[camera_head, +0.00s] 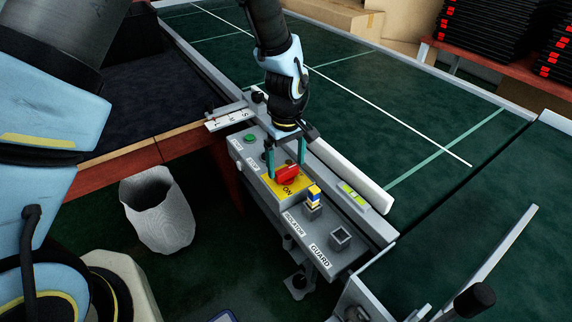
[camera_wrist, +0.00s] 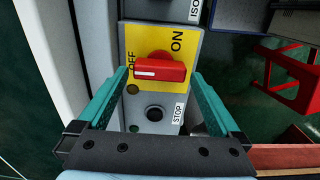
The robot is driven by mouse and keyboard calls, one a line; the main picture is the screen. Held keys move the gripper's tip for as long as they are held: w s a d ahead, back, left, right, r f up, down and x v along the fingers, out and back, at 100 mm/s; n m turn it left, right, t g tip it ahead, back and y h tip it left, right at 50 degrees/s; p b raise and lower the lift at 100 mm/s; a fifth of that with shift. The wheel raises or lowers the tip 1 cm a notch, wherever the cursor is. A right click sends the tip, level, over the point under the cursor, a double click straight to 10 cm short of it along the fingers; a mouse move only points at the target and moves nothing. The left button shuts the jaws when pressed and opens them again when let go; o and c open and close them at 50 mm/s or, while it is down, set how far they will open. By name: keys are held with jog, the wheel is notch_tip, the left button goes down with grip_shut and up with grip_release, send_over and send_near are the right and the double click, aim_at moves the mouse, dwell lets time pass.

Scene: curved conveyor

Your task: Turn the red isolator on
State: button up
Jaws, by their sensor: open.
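The red isolator (camera_head: 288,174) is a rotary handle on a yellow plate (camera_head: 272,188) on the grey control panel. In the wrist view the red handle (camera_wrist: 160,71) lies crosswise, and its white mark is at the left end, towards the OFF lettering. ON is printed at the plate's upper right. My gripper (camera_head: 286,168) is open above the panel, its teal fingers on either side of the handle. In the wrist view the fingertips (camera_wrist: 158,76) stand left and right of it with gaps. Contact with the handle does not show.
The STOP label (camera_wrist: 179,113) is close to the right finger. A white guard rail (camera_head: 350,175) runs along the conveyor side. A white bin (camera_head: 157,210) stands below left.

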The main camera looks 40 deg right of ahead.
jog(key=shift+f, duration=1.2)
jog(key=shift+c, duration=0.4)
jog(key=c, duration=1)
